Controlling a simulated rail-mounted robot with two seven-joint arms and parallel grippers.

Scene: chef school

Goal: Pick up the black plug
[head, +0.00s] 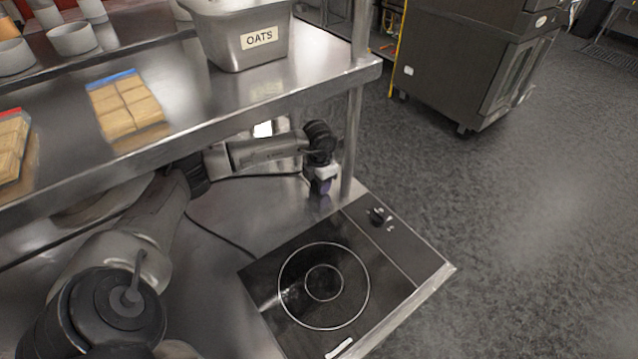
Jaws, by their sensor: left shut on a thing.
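My left arm reaches from the left under the steel shelf. My left gripper (322,185) points down beside the shelf post, behind the cooktop, and is shut. A black cable (255,176) runs along the counter to it. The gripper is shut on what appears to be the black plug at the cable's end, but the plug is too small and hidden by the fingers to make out. My right gripper is not in view.
The steel shelf (190,122) overhangs my arm and carries an oats bin (240,48). The shelf post (352,135) stands close right of the gripper. Open floor lies right.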

